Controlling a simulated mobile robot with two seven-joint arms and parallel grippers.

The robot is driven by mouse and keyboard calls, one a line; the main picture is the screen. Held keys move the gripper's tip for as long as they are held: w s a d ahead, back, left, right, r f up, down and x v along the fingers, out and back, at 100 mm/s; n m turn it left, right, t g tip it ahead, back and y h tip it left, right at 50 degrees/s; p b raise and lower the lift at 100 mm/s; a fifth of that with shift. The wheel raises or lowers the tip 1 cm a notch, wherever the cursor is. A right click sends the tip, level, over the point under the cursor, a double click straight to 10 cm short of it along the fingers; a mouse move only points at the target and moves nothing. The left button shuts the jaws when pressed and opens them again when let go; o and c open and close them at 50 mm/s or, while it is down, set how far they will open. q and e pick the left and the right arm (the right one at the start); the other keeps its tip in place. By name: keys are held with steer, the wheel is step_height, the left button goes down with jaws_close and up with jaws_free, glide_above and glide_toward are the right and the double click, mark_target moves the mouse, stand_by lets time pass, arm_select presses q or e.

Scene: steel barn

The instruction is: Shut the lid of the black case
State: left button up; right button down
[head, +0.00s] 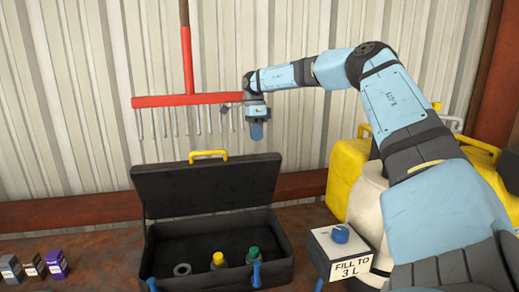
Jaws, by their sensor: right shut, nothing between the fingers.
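The black case (210,227) stands on the rusty brown surface with its lid (208,186) raised, leaning back toward the wall. A yellow handle (209,154) sits on the lid's top edge. Inside the case are a grey ring (182,269), a yellow-capped bottle (219,260) and a green-capped bottle (254,254). Two blue latches (256,274) hang at the front rim. My right gripper (257,132) is shut and empty, pointing down above the lid's right part in the picture, apart from it. My left gripper is not in view.
A red rake (187,99) is against the corrugated wall behind the case. Several small boxes (34,265) stand at the left. A box with a blue knob, labelled "FILL TO 3 L" (347,269), and yellow containers (345,180) are at the right.

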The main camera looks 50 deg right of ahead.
steer(key=shift+x, duration=1.05)
steer(key=shift+s+a+f+p, duration=0.3)
steer(key=shift+s+a, duration=0.15)
steer(key=shift+s, duration=0.1)
steer(key=shift+s+a+f+p, duration=0.3)
steer(key=shift+s+a, duration=0.15)
steer(key=shift+s, duration=0.1)
steer(key=shift+s+a, duration=0.2)
steer(key=shift+s, duration=0.05)
steer(key=shift+f, duration=0.25)
steer(key=shift+a, duration=0.1)
